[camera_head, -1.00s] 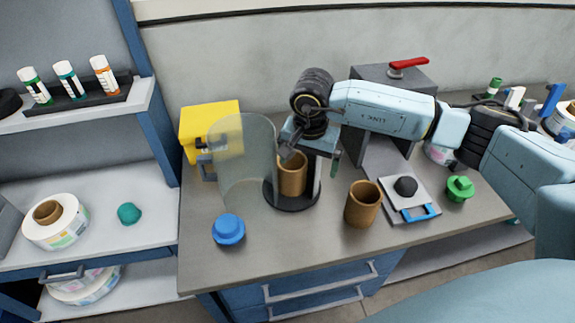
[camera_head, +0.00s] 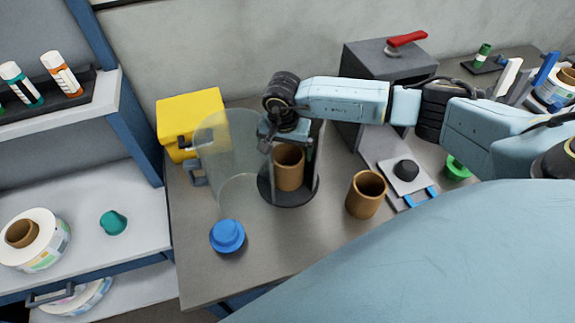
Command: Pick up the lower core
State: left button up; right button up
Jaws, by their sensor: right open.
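One brown cardboard core (camera_head: 289,172) stands upright on a round black base (camera_head: 287,199), beside a curved clear guard (camera_head: 229,160). My right gripper (camera_head: 290,155) is directly above and around the top of this core, pointing down. Its jaws are open, with a finger on either side of the core; I cannot tell whether they touch it. A second brown core (camera_head: 366,195) stands upright and apart on the table to the right. My left gripper is out of view.
A blue knobbed cap (camera_head: 227,236) sits at the table front. A yellow box (camera_head: 188,118) stands behind the guard. A grey block with a red lever (camera_head: 407,39) and a small plate with a black knob (camera_head: 406,170) are right. A shelf (camera_head: 150,222) with label reels stands left.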

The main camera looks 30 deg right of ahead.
aim_at(288, 157)
jog(key=f, duration=0.2)
jog(key=d+f+p, duration=0.1)
jog(key=f, duration=0.1)
jog(key=shift+w, duration=0.2)
jog(key=shift+f, duration=0.55)
jog(key=shift+c, duration=0.8)
jog(key=c, duration=0.7)
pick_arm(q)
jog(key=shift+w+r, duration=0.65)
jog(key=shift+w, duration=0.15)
pick_arm(e)
jog(key=shift+c, duration=0.3)
jog(key=shift+w, duration=0.1)
